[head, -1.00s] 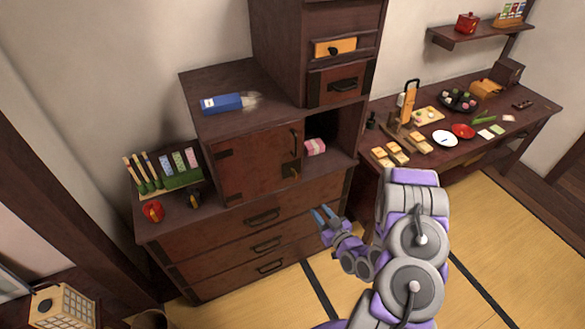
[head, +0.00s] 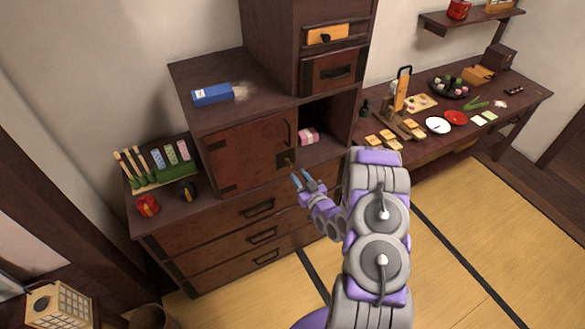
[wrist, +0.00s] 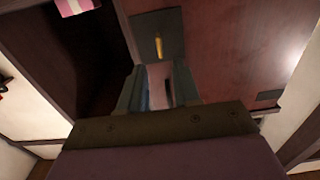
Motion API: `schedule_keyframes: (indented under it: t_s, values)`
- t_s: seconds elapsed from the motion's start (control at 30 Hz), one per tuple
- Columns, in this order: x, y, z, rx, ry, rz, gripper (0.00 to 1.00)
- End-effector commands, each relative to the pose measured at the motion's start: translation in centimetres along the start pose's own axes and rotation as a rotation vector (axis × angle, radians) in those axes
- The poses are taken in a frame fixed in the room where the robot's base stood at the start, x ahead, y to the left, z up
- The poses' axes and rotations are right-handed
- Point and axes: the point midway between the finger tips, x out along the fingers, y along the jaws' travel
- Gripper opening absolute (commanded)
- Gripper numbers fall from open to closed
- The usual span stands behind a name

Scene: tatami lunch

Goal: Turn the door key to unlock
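The small brass key (head: 288,163) stands in a dark lock plate (head: 284,155) at the lower right of the reddish-brown cabinet door (head: 235,160). In the wrist view the key (wrist: 158,46) is upright in the picture, on the dark plate (wrist: 148,28), just beyond the fingertips. The door looks shut. My gripper (head: 302,178) is just below and right of the key in the head view. In the wrist view my gripper (wrist: 158,82) has its two fingers apart, with a gap between them and nothing held. The key looks lined up with this gap and not between the fingers.
An open compartment (head: 325,120) with a pink box (head: 308,136) is right of the door. Drawers (head: 225,230) lie below. A blue box (head: 212,94) lies on top of the cabinet. A side table (head: 450,115) with food stands at the right. Tatami floor (head: 460,220) is clear.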

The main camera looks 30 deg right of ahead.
Motion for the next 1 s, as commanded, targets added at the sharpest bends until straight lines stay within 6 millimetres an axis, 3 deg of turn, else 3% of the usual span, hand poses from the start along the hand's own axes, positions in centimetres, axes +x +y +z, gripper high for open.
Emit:
schedule_keyframes:
  t_s: [0.1,0.3,0.77,1.0]
  values:
    - [2.2,-0.1,0.1,0.0,0.0,-0.003,0.32]
    - [4.8,-0.1,0.1,0.0,0.002,-0.002,0.32]
    - [5.9,0.1,0.1,0.002,-0.002,0.001,0.32]
    - [5.9,0.1,0.1,0.002,-0.002,0.0,0.09]
